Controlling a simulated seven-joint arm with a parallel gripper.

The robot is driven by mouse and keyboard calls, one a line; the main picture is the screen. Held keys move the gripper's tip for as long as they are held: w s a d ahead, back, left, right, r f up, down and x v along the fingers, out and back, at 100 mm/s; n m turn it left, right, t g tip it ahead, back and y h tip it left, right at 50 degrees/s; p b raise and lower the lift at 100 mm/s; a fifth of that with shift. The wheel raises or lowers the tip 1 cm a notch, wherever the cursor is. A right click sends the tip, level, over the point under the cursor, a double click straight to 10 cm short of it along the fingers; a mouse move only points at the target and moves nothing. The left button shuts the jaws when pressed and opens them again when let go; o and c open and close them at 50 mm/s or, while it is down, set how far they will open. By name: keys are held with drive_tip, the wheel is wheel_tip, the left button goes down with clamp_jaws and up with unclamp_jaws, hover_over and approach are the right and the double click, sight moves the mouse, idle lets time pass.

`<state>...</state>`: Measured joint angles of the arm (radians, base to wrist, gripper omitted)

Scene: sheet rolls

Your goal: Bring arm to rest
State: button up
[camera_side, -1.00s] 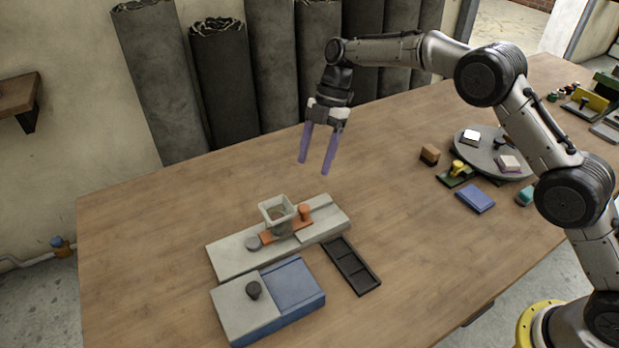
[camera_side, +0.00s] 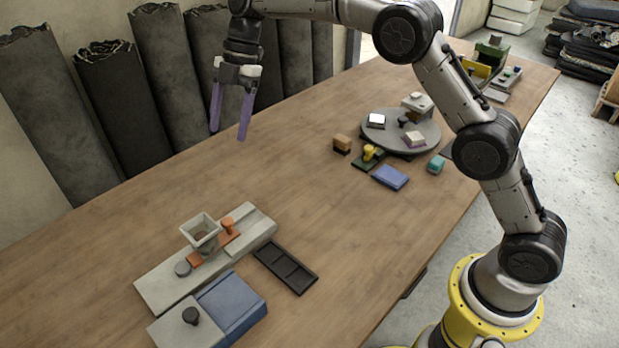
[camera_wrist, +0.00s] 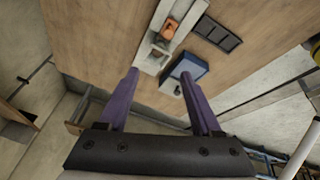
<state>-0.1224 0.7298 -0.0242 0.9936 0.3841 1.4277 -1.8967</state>
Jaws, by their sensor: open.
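My gripper (camera_side: 228,128) is open and empty, with two purple fingers pointing down, held in the air above the far side of the wooden table (camera_side: 330,240). Its fingers also show spread apart in the wrist view (camera_wrist: 158,75). My arm is raised, bent from the yellow base at the right. Nothing touches the fingers.
Below stand a grey block with a square hopper (camera_side: 201,232) and orange handle, a blue and grey box (camera_side: 231,304), and a dark compartment tray (camera_side: 286,267). A round turntable (camera_side: 415,134) with small blocks is farther right. Dark sheet rolls (camera_side: 116,101) lean on the wall.

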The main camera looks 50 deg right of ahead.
drive_tip(key=s+d+r+m+t, duration=0.1)
drive_tip(key=s+d+r, duration=0.1)
drive_tip(key=s+r, duration=0.35)
drive_tip(key=s+d+r+m+t, duration=0.1)
drive_tip(key=s+d+r, duration=0.25)
drive_tip(key=r, duration=0.35)
drive_tip(key=s+d+r+m+t+h, duration=0.1)
drive_tip(key=s+d+r+m, duration=0.1)
drive_tip(key=s, duration=0.4)
drive_tip(key=s+d+r+m+t+h, duration=0.1)
drive_tip(key=s+m, duration=0.1)
drive_tip(key=s, duration=0.4)
drive_tip(key=s+d+f+m+t+h, duration=0.1)
drive_tip(key=s+d+f+m, duration=0.2)
drive_tip(key=s+f+m, duration=0.3)
drive_tip(key=s+d+f+m+h, duration=0.1)
drive_tip(key=s+d+f+m, duration=0.2)
drive_tip(key=s+f+m, duration=0.4)
drive_tip(key=s+m, duration=0.3)
drive_tip(key=s, duration=0.1)
drive_tip(key=shift+s+d+m+t, duration=0.2)
drive_tip(key=shift+d+m+t, duration=0.1)
drive_tip(key=shift+t, duration=0.1)
